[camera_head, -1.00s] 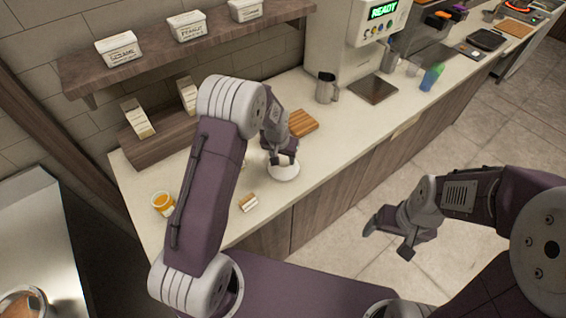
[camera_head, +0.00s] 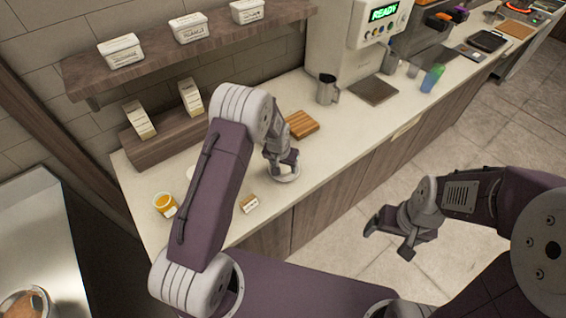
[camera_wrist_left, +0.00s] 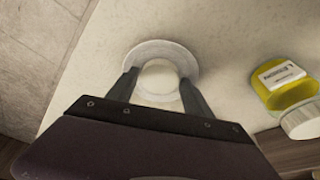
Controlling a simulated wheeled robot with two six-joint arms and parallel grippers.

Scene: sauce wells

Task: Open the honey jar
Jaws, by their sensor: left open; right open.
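A yellow jar (camera_wrist_left: 290,92) with a pale label and a white lid (camera_wrist_left: 302,120) shows at the right of the left wrist view. I cannot tell which jar in the head view it is. An orange-yellow jar (camera_head: 165,205) with a label stands near the counter's left end. My left gripper (camera_head: 284,164) is over a white round dish (camera_head: 287,178) on the counter. In the left wrist view its open fingers (camera_wrist_left: 158,82) reach over the dish (camera_wrist_left: 148,50), around its pale round centre. Contact is unclear. My right gripper (camera_head: 388,238) is open and empty, away from the counter.
A small brown-and-white item (camera_head: 249,204) lies near the counter's front edge. A wooden board (camera_head: 302,124) and a metal pitcher (camera_head: 327,90) stand behind my left gripper. A wooden riser (camera_head: 165,137) holds two cartons. My left arm hides part of the counter.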

